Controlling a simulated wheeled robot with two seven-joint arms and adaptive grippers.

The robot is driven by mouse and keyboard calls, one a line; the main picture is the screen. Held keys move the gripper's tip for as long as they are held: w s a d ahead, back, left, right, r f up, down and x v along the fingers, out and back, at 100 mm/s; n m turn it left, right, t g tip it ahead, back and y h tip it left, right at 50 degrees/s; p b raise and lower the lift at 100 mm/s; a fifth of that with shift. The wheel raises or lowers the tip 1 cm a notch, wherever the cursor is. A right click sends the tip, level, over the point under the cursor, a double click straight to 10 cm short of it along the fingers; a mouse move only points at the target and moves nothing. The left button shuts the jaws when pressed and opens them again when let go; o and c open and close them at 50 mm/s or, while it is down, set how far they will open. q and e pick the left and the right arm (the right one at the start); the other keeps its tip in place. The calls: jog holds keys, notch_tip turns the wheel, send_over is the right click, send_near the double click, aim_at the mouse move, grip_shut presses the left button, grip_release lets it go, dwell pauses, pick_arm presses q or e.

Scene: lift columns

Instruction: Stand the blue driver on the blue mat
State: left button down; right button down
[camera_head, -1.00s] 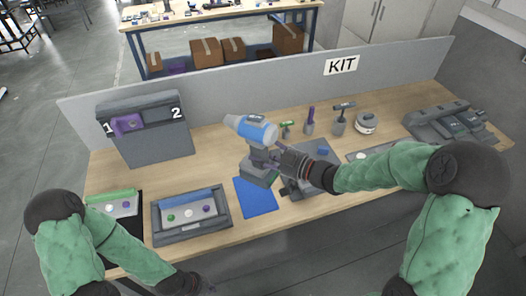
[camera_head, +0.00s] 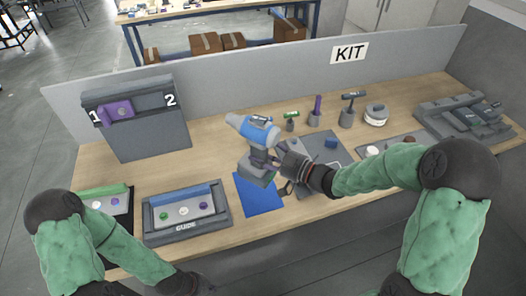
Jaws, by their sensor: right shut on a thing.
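The blue driver (camera_head: 258,131) has a blue and grey body, a light nose pointing left and a grey block base. It is roughly upright. My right gripper (camera_head: 277,158) is shut on its grip from the right, and the fingers partly hide the grip. The base overlaps the far edge of the blue mat (camera_head: 261,202) in the picture; I cannot tell whether it touches the mat or hangs above it. The near part of the mat is bare. My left gripper (camera_head: 203,284) is low at the bottom edge, dark and mostly hidden, away from the driver.
A grey tray marked GUIDE (camera_head: 187,226) stands left of the mat. A grey two-slot stand (camera_head: 140,130) with a purple piece is at the back left. A dark board (camera_head: 322,150) lies right of the driver. Several small tools stand behind it, before the KIT partition (camera_head: 300,85).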

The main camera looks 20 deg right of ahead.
jog(key=shift+f+b, duration=3.4)
jog(key=shift+f, duration=0.95)
jog(key=shift+f, duration=0.3)
jog(key=shift+c, duration=1.7)
grip_release()
jog(key=shift+f, duration=0.2)
jog(key=v, duration=1.2)
jog(key=shift+r, duration=0.25)
